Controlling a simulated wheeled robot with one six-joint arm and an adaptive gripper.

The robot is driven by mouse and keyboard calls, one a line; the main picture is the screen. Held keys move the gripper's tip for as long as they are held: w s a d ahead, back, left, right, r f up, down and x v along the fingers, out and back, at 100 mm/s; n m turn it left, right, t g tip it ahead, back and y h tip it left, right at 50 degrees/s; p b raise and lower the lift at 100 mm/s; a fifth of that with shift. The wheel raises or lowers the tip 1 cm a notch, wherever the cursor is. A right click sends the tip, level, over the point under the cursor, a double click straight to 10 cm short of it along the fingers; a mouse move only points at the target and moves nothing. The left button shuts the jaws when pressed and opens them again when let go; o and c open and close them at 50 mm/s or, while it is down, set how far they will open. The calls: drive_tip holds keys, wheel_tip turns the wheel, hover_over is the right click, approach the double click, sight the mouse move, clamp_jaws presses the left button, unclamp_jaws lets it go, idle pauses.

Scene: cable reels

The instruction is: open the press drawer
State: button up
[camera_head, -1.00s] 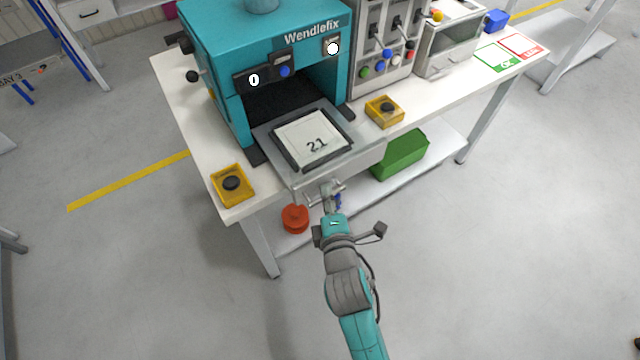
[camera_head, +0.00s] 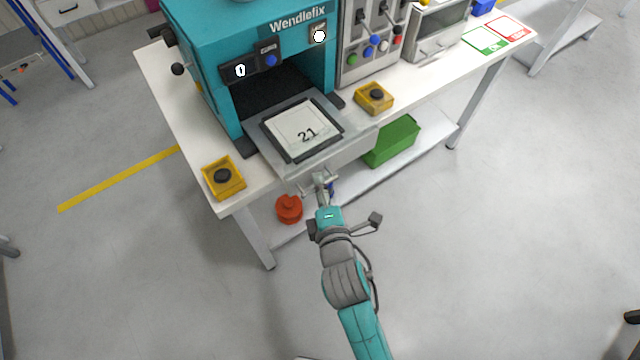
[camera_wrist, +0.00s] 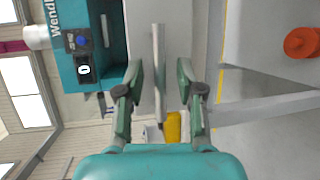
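The teal press (camera_head: 205,60) stands on a white bench. Its grey drawer (camera_head: 345,155) lies in front of the dark opening and bears a framed plate marked 21 (camera_head: 303,130). The drawer's bar handle (camera_wrist: 158,75) shows in the wrist view between the two fingers of my gripper (camera_wrist: 158,72). The fingers are open, one on each side of the bar, with a visible gap on both sides. In the head view my gripper (camera_head: 320,183) is at the drawer's front, where the handle is partly hidden by it.
A green bin (camera_head: 392,140) and a red-orange object (camera_head: 289,208) are low under the bench. A bench leg (camera_head: 252,240) is left of my arm. The floor in front is clear.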

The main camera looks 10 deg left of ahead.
drive_tip(key=v, duration=1.1)
drive_tip(key=shift+s, duration=0.1)
drive_tip(key=s+d+f+m+h, duration=0.2)
drive_tip(key=s+d+f+m, duration=0.2)
drive_tip(key=s+d+m, duration=0.85)
drive_tip(key=s+d+r+m+h, duration=0.3)
drive_tip(key=s+d+m+h, duration=0.1)
drive_tip(key=s+d+m, duration=0.4)
drive_tip(key=s+m, duration=0.2)
drive_tip(key=s, duration=0.1)
drive_tip(key=shift+s+d+r+m, duration=0.25)
drive_tip(key=shift+d+r+m, duration=0.05)
drive_tip(key=shift+m, duration=0.05)
idle(1.2)
